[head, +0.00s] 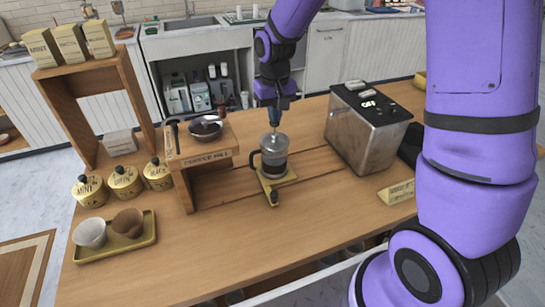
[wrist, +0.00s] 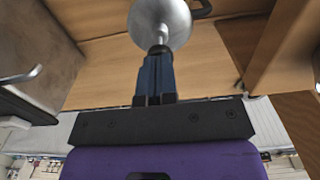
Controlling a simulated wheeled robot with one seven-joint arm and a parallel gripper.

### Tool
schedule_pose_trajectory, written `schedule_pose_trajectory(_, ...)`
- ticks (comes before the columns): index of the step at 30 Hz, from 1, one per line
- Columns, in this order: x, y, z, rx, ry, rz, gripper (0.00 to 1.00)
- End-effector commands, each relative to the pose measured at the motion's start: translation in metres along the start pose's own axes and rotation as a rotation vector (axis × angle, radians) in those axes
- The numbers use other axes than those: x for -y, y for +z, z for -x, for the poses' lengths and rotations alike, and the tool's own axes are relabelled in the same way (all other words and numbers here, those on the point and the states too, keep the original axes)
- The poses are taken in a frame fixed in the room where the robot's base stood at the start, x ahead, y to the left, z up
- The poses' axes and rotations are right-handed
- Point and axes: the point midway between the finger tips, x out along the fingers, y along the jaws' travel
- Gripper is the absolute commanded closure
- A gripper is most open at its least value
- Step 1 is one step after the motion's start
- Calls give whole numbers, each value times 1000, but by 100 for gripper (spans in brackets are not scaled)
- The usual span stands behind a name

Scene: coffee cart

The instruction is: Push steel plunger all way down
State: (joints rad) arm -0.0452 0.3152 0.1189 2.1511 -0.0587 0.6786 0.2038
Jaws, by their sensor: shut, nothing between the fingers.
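The French press (head: 273,160) stands upright on the cart, a glass jug with a dark frame and a dark handle on its left. Its domed steel lid (head: 274,142) shows on top, and also in the wrist view (wrist: 168,18). The steel plunger (wrist: 159,42) shows as a short, narrow part between the lid and my fingertips. My gripper (head: 274,124) points down over the lid centre, its blue fingers shut with nothing between them. In the wrist view my fingertips (wrist: 157,54) meet or nearly meet the plunger top; I cannot tell if they touch.
The press stands on a small yellow board (head: 285,182). A steel box machine (head: 368,130) is close on the right, and a wooden stand (head: 208,160) with a dark pan (head: 205,128) is close on the left. Yellow canisters (head: 125,180) and a cup tray (head: 143,234) are farther left.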

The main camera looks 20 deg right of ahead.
Motion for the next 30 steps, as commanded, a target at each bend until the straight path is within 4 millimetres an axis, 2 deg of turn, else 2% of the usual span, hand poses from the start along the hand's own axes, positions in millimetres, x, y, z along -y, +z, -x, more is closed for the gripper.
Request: schedule_pose_trajectory(30, 0, 0, -19, 1, 0, 0, 100)
